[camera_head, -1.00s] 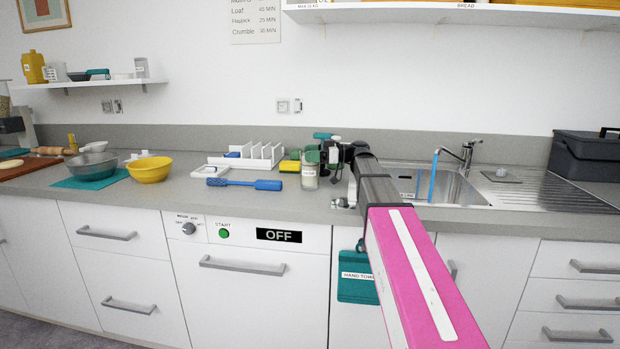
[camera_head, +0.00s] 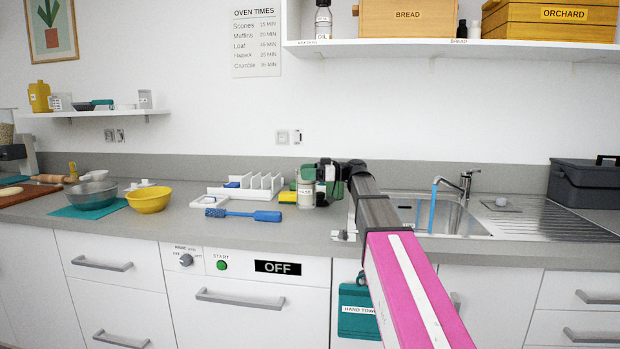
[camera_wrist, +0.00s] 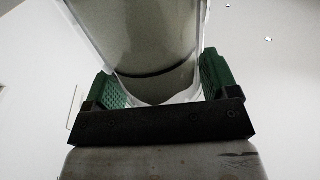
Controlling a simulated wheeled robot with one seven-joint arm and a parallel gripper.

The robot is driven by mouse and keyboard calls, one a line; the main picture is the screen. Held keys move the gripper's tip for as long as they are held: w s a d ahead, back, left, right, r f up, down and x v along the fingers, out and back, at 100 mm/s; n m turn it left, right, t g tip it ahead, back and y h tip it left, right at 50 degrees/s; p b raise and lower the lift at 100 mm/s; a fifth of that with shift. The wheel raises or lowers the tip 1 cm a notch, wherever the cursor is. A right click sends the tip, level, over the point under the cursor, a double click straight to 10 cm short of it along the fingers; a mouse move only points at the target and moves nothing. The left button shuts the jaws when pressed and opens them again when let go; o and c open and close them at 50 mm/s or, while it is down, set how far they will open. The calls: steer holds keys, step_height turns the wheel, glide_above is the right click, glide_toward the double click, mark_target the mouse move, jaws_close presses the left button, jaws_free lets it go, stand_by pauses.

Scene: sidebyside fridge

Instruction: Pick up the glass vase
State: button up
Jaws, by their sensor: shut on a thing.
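The glass vase (camera_head: 306,192) is a clear, upright vessel with a white label, near the back of the grey counter, left of the sink. My gripper (camera_head: 322,183) reaches it from the right, with its green-padded fingers at the vase's upper part. In the wrist view the clear vase (camera_wrist: 145,50) fills the space between the two green fingers of my gripper (camera_wrist: 150,85), one on each side. My gripper is shut on the vase. The head view does not clearly show whether its base touches the counter.
A blue brush (camera_head: 243,214) lies on the counter left of the vase. A shelf (camera_head: 450,46) hangs above.

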steer(key=s+a+r, duration=0.6)
steer(key=a, duration=0.2)
steer(key=shift+a+r, duration=0.15)
